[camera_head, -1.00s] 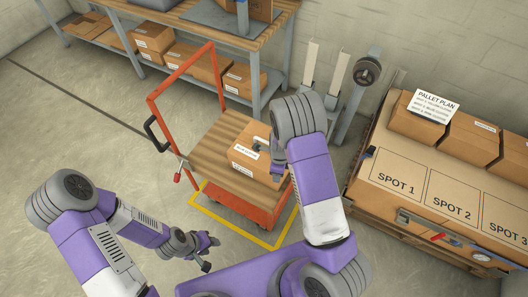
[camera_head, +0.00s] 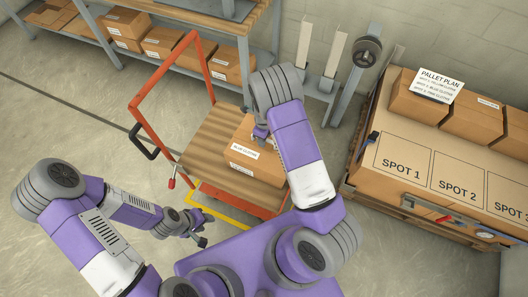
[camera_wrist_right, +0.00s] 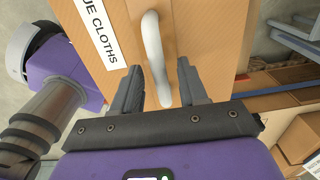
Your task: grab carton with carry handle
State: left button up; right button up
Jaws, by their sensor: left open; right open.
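The carton (camera_head: 243,153) is brown with white labels, one reading "BLUE CLOTHS". It sits on the wooden deck of an orange-framed cart. Its white carry handle (camera_wrist_right: 154,50) shows in the right wrist view, standing off the carton face. My right gripper (camera_head: 262,133) is at the carton's top, partly hidden by my own arm in the head view. In the wrist view its open fingers (camera_wrist_right: 159,68) stand on either side of the handle, with gaps visible. My left gripper (camera_head: 204,228) is open and empty, low in front of the cart, away from the carton.
The cart (camera_head: 211,150) has a tall orange push frame at its left and stands over a yellow floor outline (camera_head: 222,211). A pallet station (camera_head: 403,158) with marked spots and cartons is at the right. A shelf bench stands behind. Floor at left is clear.

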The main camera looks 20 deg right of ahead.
jog(key=shift+f, duration=0.85)
grip_shut()
jog(key=shift+w+r, duration=0.1)
dwell(0.6)
